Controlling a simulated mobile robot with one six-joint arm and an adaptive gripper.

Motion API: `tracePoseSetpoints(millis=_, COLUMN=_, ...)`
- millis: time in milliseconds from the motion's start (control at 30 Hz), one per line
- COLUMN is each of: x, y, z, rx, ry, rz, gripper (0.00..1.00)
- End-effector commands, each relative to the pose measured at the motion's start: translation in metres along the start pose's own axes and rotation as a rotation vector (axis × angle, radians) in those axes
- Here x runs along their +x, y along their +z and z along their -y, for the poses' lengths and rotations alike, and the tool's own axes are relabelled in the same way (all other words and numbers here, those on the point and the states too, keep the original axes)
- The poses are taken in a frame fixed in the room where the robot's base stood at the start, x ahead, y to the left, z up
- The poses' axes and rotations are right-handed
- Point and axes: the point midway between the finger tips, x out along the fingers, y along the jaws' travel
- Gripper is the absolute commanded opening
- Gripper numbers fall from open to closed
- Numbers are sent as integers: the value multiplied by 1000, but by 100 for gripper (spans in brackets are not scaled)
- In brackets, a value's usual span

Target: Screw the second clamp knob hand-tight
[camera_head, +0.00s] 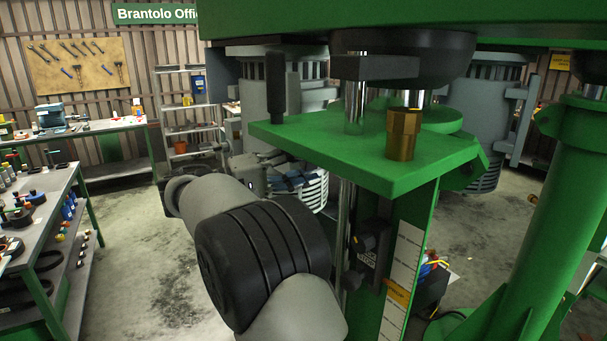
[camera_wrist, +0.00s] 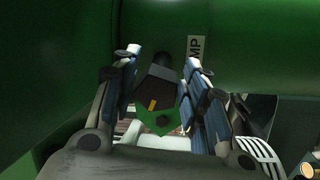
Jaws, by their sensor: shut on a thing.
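In the wrist view, my gripper (camera_wrist: 163,62) has its two blue-padded fingers on either side of a black clamp knob (camera_wrist: 158,84) with a yellow mark. It is shut on this knob. The knob sits in front of a small green lug (camera_wrist: 160,120) with a hole, below a large green cylindrical body (camera_wrist: 245,50). The thread and how far the knob is seated are hidden. In the head view, my arm reaches left and away beside the green machine; I cannot make out the knob there.
A green plate (camera_head: 340,150) with a brass hex fitting (camera_head: 402,133) stands close above my arm. A green column (camera_head: 565,210) stands at right. Workbenches (camera_head: 95,128) and a shelf rack (camera_head: 188,110) are at left. The concrete floor (camera_head: 140,240) between is clear.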

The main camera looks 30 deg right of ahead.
Motion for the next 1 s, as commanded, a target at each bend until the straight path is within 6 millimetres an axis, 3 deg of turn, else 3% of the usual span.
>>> tracePoseSetpoints(millis=300, x=0, y=0, z=2, rx=115, ry=1, rz=11, gripper=17)
tracePoseSetpoints(millis=833, x=0, y=0, z=1, rx=137, ry=1, rz=11, gripper=17)
tracePoseSetpoints(millis=867, x=0, y=0, z=1, rx=137, ry=1, rz=11, gripper=43)
tracePoseSetpoints(millis=1000, x=0, y=0, z=1, rx=136, ry=1, rz=11, gripper=52)
